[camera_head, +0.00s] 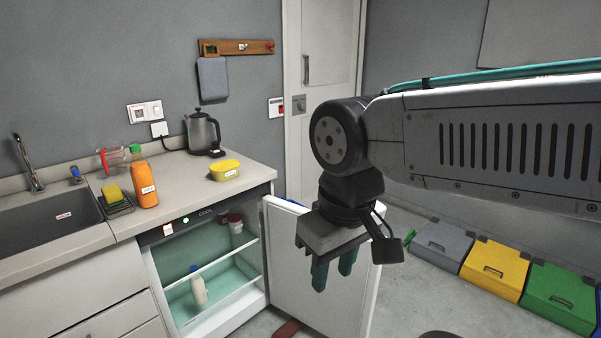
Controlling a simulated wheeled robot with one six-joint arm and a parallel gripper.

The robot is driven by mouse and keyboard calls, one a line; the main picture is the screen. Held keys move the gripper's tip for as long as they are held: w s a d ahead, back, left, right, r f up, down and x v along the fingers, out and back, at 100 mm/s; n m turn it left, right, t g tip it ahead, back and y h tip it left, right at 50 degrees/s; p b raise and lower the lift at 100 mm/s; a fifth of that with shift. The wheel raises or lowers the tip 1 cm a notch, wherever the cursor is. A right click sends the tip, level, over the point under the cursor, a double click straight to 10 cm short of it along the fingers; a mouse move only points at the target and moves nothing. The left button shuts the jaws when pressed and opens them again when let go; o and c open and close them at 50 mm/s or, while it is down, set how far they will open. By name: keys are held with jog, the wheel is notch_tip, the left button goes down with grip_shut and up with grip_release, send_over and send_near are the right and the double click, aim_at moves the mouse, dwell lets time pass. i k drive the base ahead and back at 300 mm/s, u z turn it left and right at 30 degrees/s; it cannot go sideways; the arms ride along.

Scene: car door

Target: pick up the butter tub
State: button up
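The butter tub is likely the yellow-lidded tub (224,171) with a white label, standing on the counter near its right end. My gripper (334,274) points down to the right of the tub, in front of the open fridge door. Its two teal fingers are apart with nothing visible between them. The gripper is well away from the tub and not touching it.
The open fridge (205,275) holds a white bottle (199,288) and jars. Its door (290,265) swings out toward my gripper. An orange bottle (144,184) and a kettle (202,131) stand near the tub. A sink (50,222) is left; coloured bins (495,267) are right.

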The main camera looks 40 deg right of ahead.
aim_at(224, 170)
jog(key=z, duration=0.25)
jog(key=k, duration=0.2)
jog(key=u, duration=0.85)
jog(key=i, duration=1.3)
jog(key=z, duration=0.75)
jog(key=i, duration=0.5)
jog(key=z, duration=0.5)
jog(key=k, duration=0.5)
jog(key=z, duration=1.55)
jog(key=i, duration=0.8)
jog(key=u, duration=0.35)
